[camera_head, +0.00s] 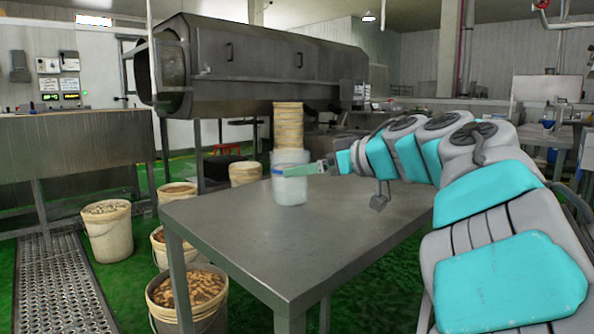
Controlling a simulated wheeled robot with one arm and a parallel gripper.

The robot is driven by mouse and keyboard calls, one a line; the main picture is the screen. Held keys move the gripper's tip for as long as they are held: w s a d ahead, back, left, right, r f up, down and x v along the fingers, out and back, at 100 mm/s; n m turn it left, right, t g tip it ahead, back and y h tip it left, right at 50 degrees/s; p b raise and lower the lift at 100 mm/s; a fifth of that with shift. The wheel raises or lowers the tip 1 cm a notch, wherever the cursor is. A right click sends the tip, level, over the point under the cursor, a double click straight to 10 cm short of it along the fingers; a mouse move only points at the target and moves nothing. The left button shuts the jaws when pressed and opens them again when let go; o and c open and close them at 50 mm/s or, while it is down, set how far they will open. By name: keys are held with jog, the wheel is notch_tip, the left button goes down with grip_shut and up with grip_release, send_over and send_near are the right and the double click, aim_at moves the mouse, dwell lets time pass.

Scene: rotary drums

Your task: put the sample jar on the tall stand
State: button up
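A whitish translucent jar (290,190), likely the sample jar, is upright at the far part of the steel table (300,232). My gripper (283,170) reaches in from the right at the jar's upper half. One greenish finger with a blue tip lies across the jar's near side. The other finger is hidden behind the jar, so I cannot tell whether the grip is closed on it. I also cannot tell whether the jar's base touches the tabletop. I cannot identify a separate tall stand with certainty.
A stack of beige buckets (288,125) rises behind the jar. Several buckets of brown contents stand on the green floor at left, one (188,296) by the table's near corner. A large steel drum machine (265,62) fills the back. The tabletop's near part is clear.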

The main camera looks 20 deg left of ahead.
jog(key=v, duration=0.6)
